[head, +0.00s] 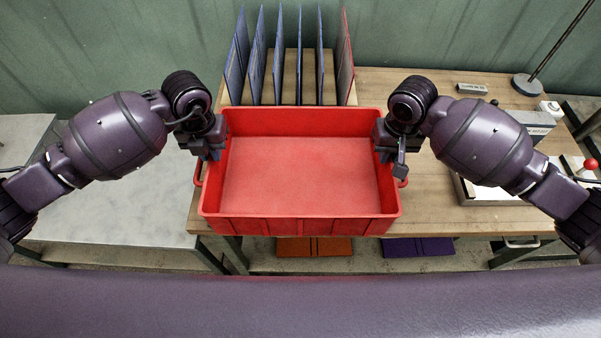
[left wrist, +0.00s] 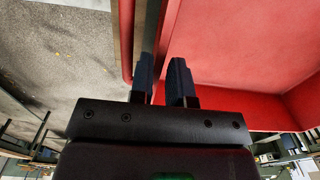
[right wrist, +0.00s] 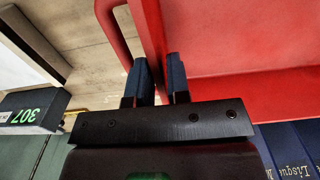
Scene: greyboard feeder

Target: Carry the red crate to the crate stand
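The red crate (head: 310,226) is open-topped and empty in the middle of the head view, level, near the front edge of the wooden table. I cannot tell whether its base touches the table. My left gripper (head: 212,153) is at its left side wall; in the left wrist view the fingers (left wrist: 161,75) close around that wall, beside the handle. My right gripper (head: 390,155) is at the right side wall; in the right wrist view its fingers (right wrist: 159,72) likewise pinch the wall. A grey-topped table (head: 110,205) stands at the left; I cannot tell whether it is the crate stand.
Several upright blue boards (head: 278,60) and a red one (head: 345,60) stand behind the crate on the wooden table (head: 440,215). A lamp base (head: 527,84) and boxes are at the right. Orange (head: 313,247) and purple (head: 418,247) flat items lie below. The grey table top looks clear.

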